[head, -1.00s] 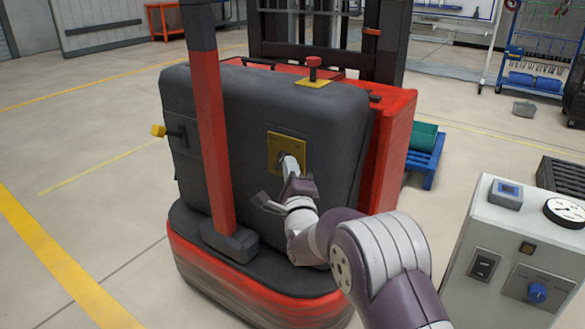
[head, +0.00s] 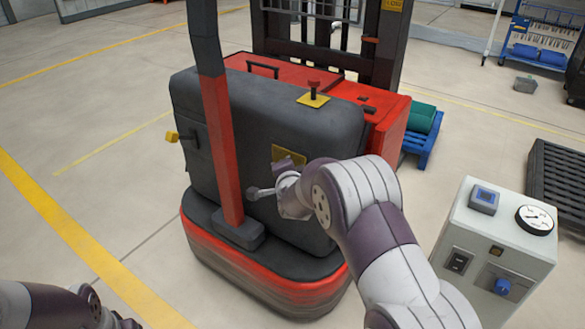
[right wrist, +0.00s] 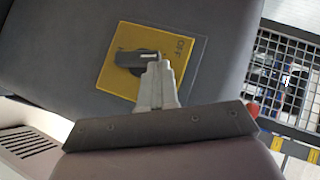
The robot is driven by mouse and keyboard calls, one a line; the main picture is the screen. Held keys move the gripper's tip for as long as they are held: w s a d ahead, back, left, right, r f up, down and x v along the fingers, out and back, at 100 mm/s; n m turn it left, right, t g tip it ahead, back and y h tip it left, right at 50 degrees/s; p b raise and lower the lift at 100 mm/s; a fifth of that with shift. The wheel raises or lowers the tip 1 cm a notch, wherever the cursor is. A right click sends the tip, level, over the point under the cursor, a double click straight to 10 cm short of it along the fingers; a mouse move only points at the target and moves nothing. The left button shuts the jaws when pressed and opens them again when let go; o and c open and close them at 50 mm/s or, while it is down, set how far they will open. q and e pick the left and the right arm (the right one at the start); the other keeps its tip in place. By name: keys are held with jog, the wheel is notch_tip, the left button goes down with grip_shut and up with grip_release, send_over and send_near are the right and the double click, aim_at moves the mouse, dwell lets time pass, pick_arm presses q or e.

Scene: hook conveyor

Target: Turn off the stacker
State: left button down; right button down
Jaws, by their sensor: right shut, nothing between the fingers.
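The stacker (head: 265,130) is a dark grey and red machine in the middle of the head view. A yellow plate (head: 282,152) on its near face is partly covered by my right gripper (head: 289,163). In the right wrist view the plate (right wrist: 125,83) carries a black rotary knob (right wrist: 130,59) with a pale mark and the letters "OFF" to its right. My right gripper (right wrist: 158,66) is shut and empty, its tips overlapping the knob's right part; contact is unclear. My left gripper (head: 125,322) is only partly visible at the bottom left edge.
A red push button on a yellow base (head: 313,94) sits on top of the stacker. A red and black pole (head: 213,125) rises at its left. A grey control box (head: 495,245) stands at the right, near my right arm. The floor at left is clear.

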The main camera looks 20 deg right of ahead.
pick_arm(q)
notch_tip(320, 180, up, 2)
jog(key=shift+r+p, duration=0.15)
jog(key=shift+p, duration=0.4)
pick_arm(e)
jog(key=shift+w+a+r+n+g, duration=0.1)
jog(key=shift+w+a+n+g, duration=0.1)
jog(key=shift+n+g, duration=0.25)
jog(key=shift+r, duration=0.1)
pick_arm(q)
jog(key=shift+r+p, duration=0.6)
pick_arm(e)
jog(key=shift+r, duration=0.75)
